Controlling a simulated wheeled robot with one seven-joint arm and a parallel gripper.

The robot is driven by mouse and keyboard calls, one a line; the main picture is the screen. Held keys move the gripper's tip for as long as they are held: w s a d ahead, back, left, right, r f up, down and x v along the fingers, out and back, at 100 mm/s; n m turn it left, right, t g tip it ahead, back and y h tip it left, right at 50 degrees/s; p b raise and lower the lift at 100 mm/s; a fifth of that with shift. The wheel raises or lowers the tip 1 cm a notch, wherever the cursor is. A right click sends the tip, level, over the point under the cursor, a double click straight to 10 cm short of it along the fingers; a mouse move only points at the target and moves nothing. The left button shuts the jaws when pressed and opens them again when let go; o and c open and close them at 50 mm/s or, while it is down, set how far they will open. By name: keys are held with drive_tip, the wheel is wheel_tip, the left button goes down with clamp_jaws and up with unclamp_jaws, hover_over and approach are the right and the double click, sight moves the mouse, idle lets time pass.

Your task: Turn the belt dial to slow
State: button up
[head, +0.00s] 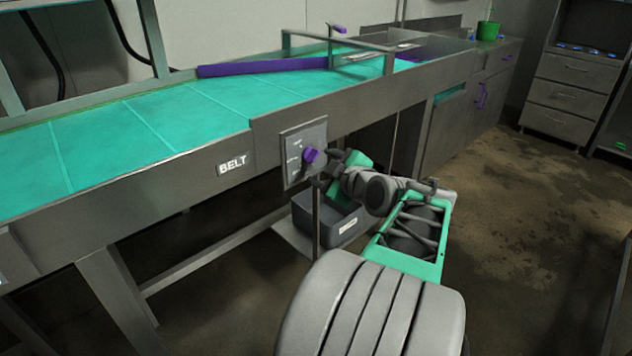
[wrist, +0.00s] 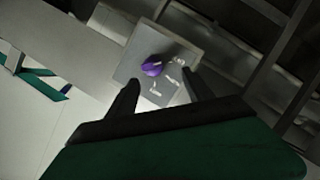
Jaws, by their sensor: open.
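The belt dial is a purple knob (head: 310,155) on a grey panel (head: 292,172) fixed to the front of the conveyor, right of the BELT label (head: 232,164). In the wrist view the purple knob (wrist: 152,66) sits on the panel (wrist: 135,50), with small markings beside it that are too small to read. My gripper (wrist: 158,88) is open and empty. Its two dark fingers point toward the panel, one on each side below the knob, apart from it. In the head view my gripper (head: 326,168) is just right of the knob.
The teal conveyor belt (head: 130,130) runs above the panel, with a purple bar (head: 262,67) along its far side. A dark grey bin (head: 335,225) sits on a low shelf below the panel. Open floor (head: 520,220) lies to the right.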

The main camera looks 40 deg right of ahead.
sight(315, 157)
drive_tip(key=shift+h, duration=0.3)
drive_tip(key=x, duration=0.3)
drive_tip(key=d+x, duration=0.1)
drive_tip(key=x, duration=0.3)
drive_tip(key=shift+d+r, duration=0.2)
clamp_jaws()
